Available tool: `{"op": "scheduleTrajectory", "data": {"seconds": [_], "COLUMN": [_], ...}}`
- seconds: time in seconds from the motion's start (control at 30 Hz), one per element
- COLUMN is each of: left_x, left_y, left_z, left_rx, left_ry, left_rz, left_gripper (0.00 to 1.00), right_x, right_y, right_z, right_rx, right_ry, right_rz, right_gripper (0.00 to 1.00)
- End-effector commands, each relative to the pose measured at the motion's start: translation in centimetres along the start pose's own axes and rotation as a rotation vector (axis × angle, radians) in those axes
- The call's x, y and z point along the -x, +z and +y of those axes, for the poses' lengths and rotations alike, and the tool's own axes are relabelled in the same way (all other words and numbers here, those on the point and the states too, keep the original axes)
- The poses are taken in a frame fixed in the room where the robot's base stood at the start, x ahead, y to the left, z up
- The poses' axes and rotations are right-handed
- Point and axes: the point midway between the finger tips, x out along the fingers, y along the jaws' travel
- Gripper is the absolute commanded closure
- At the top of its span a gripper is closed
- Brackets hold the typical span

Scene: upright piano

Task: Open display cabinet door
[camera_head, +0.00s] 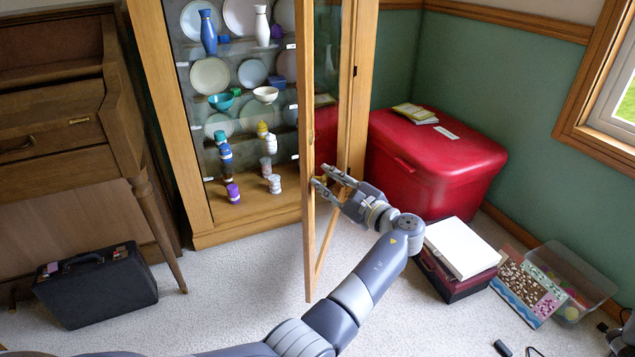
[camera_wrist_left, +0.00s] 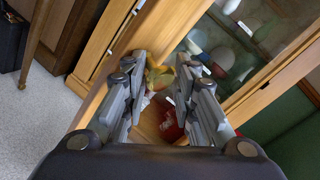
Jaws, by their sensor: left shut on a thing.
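The wooden display cabinet (camera_head: 178,110) stands against the wall in the head view. Its wood-framed glass door (camera_head: 308,95) stands swung well out into the room, seen nearly edge-on. My left gripper (camera_head: 322,177) is at the door's frame, about halfway down, and is shut on the door. In the left wrist view my left gripper (camera_wrist_left: 162,78) has its two fingers on either side of a small yellowish part; exactly where they touch is hard to tell.
Plates, bowls and vases fill the cabinet shelves. A red chest (camera_head: 435,160) stands to the right, with a white-topped box (camera_head: 460,247) and a clear bin (camera_head: 570,280) nearby. Carpet (camera_head: 230,285) before the cabinet is clear.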

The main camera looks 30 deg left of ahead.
Motion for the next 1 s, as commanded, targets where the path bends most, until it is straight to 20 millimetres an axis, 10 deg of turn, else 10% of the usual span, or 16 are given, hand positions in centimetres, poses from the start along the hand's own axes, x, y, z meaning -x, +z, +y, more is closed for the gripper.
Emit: {"op": "scheduleTrajectory", "data": {"seconds": [0.47, 0.5, 0.57, 1.0], "left_x": [0.21, 0.21, 0.20, 0.16], "left_y": [0.23, 0.24, 0.25, -0.04], "left_z": [-1.37, -1.37, -1.36, -0.94], "left_rx": [0.010, 0.010, 0.010, 0.005], "left_ry": [-0.029, -0.029, -0.028, -0.021], "left_rz": [0.002, 0.002, 0.002, 0.004], "left_gripper": [1.00, 0.65, 0.55, 0.55], "right_x": [-0.06, -0.06, -0.06, -0.04], "right_y": [-0.02, -0.03, -0.03, -0.03], "right_z": [0.01, 0.01, 0.02, 0.05], "right_rx": [0.000, 0.000, 0.001, 0.002], "right_ry": [0.000, 0.000, 0.000, 0.000], "right_rz": [0.004, 0.004, 0.004, 0.004], "right_gripper": [0.60, 0.60, 0.60, 0.60]}}
